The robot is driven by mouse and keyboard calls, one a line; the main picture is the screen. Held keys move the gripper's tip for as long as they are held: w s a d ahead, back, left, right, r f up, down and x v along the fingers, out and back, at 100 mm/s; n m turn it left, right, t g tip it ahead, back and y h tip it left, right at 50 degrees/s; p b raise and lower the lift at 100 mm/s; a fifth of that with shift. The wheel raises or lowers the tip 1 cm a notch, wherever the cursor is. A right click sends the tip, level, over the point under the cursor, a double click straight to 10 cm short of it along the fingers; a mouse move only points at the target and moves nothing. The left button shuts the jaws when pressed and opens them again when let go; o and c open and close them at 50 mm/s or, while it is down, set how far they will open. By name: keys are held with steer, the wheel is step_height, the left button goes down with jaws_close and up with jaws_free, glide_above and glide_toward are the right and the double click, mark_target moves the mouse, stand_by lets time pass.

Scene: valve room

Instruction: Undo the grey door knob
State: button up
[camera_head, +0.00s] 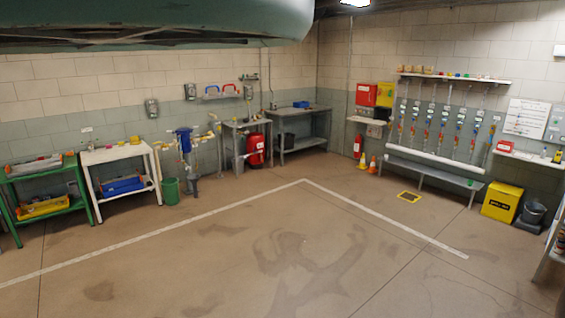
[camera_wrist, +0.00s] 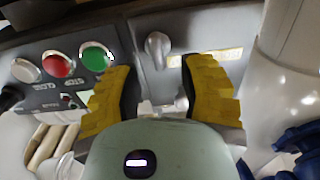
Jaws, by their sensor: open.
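In the wrist view, a small grey knob (camera_wrist: 157,47) sticks out from a grey panel (camera_wrist: 143,72), beside a yellow label (camera_wrist: 218,58). I take it for the door knob; its lobe looks roughly upright. My gripper (camera_wrist: 160,80) has two yellow padded fingers, spread open with nothing between them. The knob lies just beyond the fingertips, roughly centred in the gap. No contact with it shows. The head view shows neither my gripper nor the knob clearly.
Left of the knob, a box carries white, red (camera_wrist: 57,64) and green (camera_wrist: 95,57) buttons close to the left finger. A pale pipe (camera_wrist: 290,35) rises at the right, with a blue part (camera_wrist: 295,150) below. In the head view, the floor (camera_head: 290,240) is mostly clear.

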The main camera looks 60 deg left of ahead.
steer(key=shift+d+p, duration=0.35)
steer(key=shift+d, duration=0.5)
steer(key=shift+f, duration=0.1)
jaws_close()
